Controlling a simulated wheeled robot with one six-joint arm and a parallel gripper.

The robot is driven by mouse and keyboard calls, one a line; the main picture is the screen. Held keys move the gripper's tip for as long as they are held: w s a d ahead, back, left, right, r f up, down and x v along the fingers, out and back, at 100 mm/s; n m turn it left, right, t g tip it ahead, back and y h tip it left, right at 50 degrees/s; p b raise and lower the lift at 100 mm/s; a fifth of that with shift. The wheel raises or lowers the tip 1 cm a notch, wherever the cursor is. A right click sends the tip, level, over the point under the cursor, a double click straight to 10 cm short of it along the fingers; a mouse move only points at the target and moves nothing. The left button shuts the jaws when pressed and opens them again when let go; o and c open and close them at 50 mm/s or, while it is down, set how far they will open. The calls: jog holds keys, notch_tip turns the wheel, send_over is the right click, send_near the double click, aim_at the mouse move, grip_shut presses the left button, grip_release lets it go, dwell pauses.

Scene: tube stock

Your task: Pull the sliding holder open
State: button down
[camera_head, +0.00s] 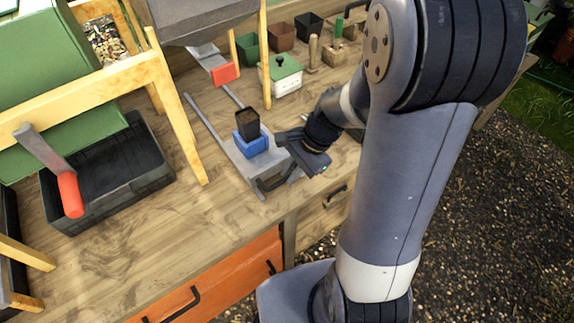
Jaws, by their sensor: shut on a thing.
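The sliding holder (240,160) is a grey plate on two long metal rails on the wooden bench. It sits at the front end of the rails, near the bench's front edge, with the rails bare behind it. A blue block (252,145) is on the plate, and a dark square pot (247,123) stands upright in it. My gripper (281,164) is at the plate's front right, shut on the holder's dark handle (268,185). My wrist partly hides the contact.
A wooden frame (185,130) stands between tray and rails. A green-lidded box (281,75) and small pots are behind. An orange drawer (225,278) is below the bench edge.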

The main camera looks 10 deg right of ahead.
dwell(0.3)
jog(key=c, duration=1.5)
grip_release()
jog(key=shift+o, duration=0.2)
jog(key=v, duration=1.1)
jog(key=shift+f, duration=0.1)
jog(key=x, duration=1)
jog(key=shift+a+f, duration=0.15)
jog(key=shift+f, duration=0.2)
jog(key=shift+w+a, duration=0.2)
jog(key=shift+w, duration=0.25)
